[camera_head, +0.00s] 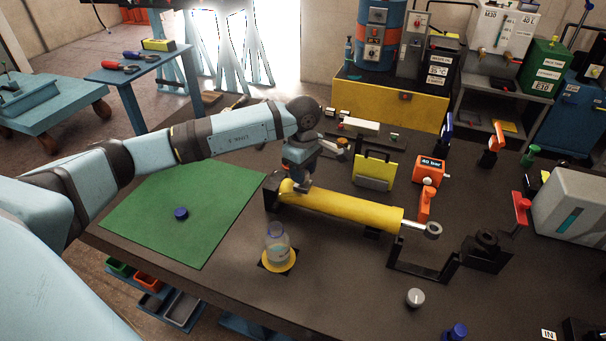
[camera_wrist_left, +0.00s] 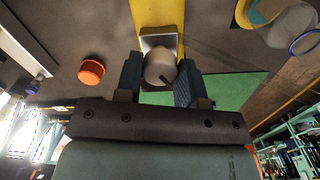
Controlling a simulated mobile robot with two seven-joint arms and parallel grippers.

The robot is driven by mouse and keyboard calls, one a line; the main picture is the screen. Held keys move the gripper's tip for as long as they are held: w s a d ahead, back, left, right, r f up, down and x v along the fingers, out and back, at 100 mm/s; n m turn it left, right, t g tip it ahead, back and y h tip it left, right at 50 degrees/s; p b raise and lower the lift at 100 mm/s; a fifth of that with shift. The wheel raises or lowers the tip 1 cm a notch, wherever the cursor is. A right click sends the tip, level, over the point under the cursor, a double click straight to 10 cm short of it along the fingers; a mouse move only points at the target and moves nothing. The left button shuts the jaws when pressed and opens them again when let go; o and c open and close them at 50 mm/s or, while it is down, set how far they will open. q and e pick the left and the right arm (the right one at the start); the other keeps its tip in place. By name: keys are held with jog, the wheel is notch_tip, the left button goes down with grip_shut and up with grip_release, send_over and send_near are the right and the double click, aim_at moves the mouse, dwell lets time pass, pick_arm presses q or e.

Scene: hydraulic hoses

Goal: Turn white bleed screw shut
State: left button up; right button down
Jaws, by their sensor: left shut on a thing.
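The yellow hydraulic cylinder (camera_head: 340,206) lies on the dark bench. The bleed screw (camera_wrist_left: 160,69) shows in the left wrist view as a round, pale grey-white knob with a dark line on its face. It sits at a grey block (camera_wrist_left: 158,41) at the cylinder's end. My left gripper (camera_wrist_left: 159,82) has one finger on each side of the knob and is shut on it. In the head view my left gripper (camera_head: 300,186) points down at the cylinder's left end and hides the screw there. My right gripper is not in view.
A green mat (camera_head: 170,220) with a blue cap (camera_head: 181,213) lies left. A clear bottle (camera_head: 278,245) stands on a yellow disc in front of the cylinder. An orange cap (camera_wrist_left: 92,72) is near my gripper. An orange 40 bar gauge (camera_head: 428,171) stands behind the cylinder.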

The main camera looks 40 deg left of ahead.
pick_arm(q)
jog(key=n+b, duration=0.1)
jog(key=n, duration=0.1)
jog(key=shift+n, duration=0.4)
jog(key=n+b, duration=0.1)
jog(key=n, duration=0.3)
jog(key=shift+n, duration=0.3)
jog(key=n, duration=0.4)
jog(key=shift+n+b, duration=0.3)
jog(key=shift+b, duration=0.1)
jog(key=o, duration=0.9)
jog(key=shift+r, duration=0.1)
notch_tip(320, 180, up, 14)
jog(key=shift+f+b, duration=0.15)
jog(key=shift+b, duration=0.2)
